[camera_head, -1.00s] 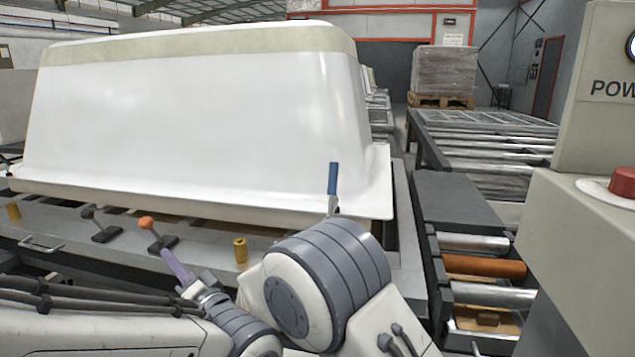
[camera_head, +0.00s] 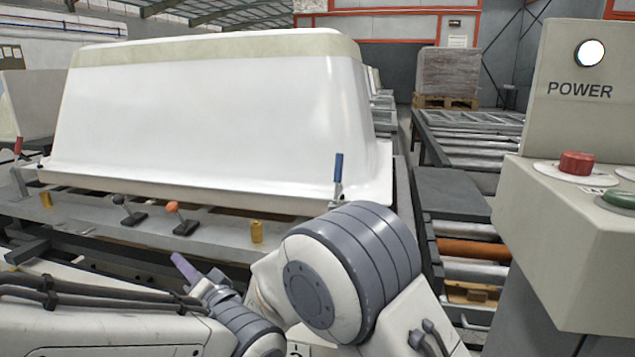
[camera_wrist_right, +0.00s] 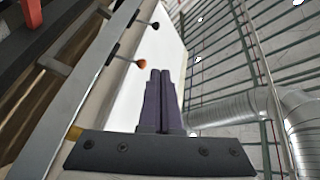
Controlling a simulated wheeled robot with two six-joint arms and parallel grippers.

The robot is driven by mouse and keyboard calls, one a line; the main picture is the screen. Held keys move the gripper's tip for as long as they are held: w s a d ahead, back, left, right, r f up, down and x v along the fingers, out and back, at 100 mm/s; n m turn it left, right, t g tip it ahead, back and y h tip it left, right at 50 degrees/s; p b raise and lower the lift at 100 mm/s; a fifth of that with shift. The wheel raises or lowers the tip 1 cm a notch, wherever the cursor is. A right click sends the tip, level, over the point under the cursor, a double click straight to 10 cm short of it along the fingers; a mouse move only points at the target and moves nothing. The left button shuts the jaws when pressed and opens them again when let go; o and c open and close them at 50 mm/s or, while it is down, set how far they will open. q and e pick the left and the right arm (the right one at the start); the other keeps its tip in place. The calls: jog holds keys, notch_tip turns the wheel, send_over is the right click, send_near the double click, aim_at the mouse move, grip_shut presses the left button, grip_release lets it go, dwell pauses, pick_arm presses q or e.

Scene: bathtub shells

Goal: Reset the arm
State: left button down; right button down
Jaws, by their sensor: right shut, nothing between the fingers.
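My right arm is folded low in the head view, with its large grey-banded joint in front of the bench. The purple fingers of my right gripper (camera_head: 184,267) point up and left, in front of the bench edge and below the orange-knobbed lever (camera_head: 174,207). In the right wrist view the two fingers of the right gripper (camera_wrist_right: 162,75) lie side by side, shut and empty. My left gripper does not show in either view.
A white bathtub shell (camera_head: 215,120) stands upside down on a grey bench (camera_head: 215,228). A blue-handled clamp (camera_head: 338,170) stands at its right corner. A control box (camera_head: 575,120) with a red button (camera_head: 577,163) is at right. Roller conveyors (camera_head: 470,250) lie between.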

jog(key=s+d+f+n+g+h+p, duration=0.2)
jog(key=s+d+n+g+h, duration=0.35)
jog(key=s+d, duration=0.9)
jog(key=s+d+f+n+g+h+p, duration=0.25)
jog(key=s+d+g+h, duration=0.5)
jog(key=s+d, duration=0.75)
notch_tip(320, 180, up, 39)
jog(key=d+n+p, duration=0.1)
jog(key=d+p, duration=0.1)
jog(key=p, duration=3.6)
jog(key=shift+s+h, duration=0.2)
jog(key=shift+h, duration=0.1)
jog(key=shift+f, duration=0.15)
